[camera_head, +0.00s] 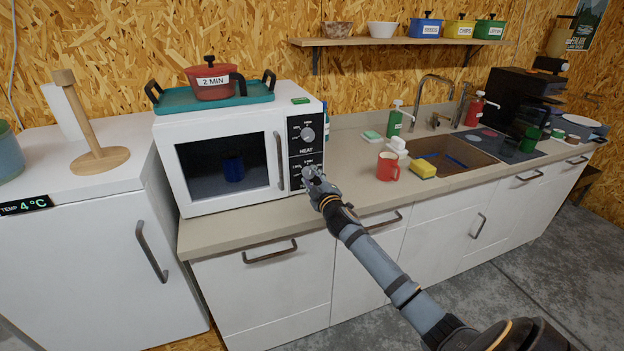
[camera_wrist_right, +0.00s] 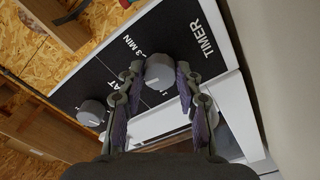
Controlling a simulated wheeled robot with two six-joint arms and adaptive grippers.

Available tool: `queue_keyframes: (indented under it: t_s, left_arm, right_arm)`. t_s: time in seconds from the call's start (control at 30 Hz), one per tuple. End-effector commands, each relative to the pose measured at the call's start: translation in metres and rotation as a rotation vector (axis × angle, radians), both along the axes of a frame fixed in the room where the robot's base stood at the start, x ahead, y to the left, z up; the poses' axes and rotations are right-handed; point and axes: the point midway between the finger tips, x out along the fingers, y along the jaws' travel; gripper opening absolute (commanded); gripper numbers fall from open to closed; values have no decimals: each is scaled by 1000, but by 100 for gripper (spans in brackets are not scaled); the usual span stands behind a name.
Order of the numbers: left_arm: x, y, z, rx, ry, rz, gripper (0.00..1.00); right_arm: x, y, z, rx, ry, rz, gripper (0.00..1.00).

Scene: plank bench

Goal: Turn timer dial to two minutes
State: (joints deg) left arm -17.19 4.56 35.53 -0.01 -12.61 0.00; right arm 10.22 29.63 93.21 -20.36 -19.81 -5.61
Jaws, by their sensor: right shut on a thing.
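The white microwave (camera_head: 232,115) stands on the counter with its door closed. Its black control panel on the right has an upper dial (camera_head: 307,134) marked HEAT and a lower timer dial. In the right wrist view the grey timer dial (camera_wrist_right: 160,72) sits between the fingers, beside the word TIMER and a 3 MIN mark. My right gripper (camera_head: 311,176) is shut on the timer dial at the panel's lower part and hides most of it in the head view. Its fingers also show in the wrist view (camera_wrist_right: 158,84). The dial's exact setting is not readable. My left gripper is out of view.
A red pot (camera_head: 211,80) labelled 2 MIN sits on a teal tray (camera_head: 175,101) on the microwave. A dark blue mug (camera_head: 233,167) shows inside it. A paper-towel holder (camera_head: 99,160) is left.

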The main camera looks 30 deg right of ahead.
Motion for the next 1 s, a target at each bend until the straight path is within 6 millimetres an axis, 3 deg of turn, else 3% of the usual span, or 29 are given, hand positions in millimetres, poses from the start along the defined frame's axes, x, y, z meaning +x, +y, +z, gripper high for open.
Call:
queue_keyframes:
  t_s: [0.13, 0.17, 0.3, 0.67, 0.77, 1.0]
  left_arm:
    - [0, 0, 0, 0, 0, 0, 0]
    - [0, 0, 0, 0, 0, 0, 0]
    - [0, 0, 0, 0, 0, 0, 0]
    - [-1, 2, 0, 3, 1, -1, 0]
    - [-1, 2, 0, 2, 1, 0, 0]
    - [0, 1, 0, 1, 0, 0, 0]
  right_arm:
    - [-1, -1, -3, 1, 5, -2, 3]
    - [-1, -1, -3, 0, 5, -2, 37]
    - [0, 0, -2, 0, 5, -1, 56]
    - [-5, 0, -2, -2, 3, 0, 58]
    - [-20, 4, -2, -6, 5, 1, 58]
    - [-77, 19, -3, -8, 8, 3, 58]
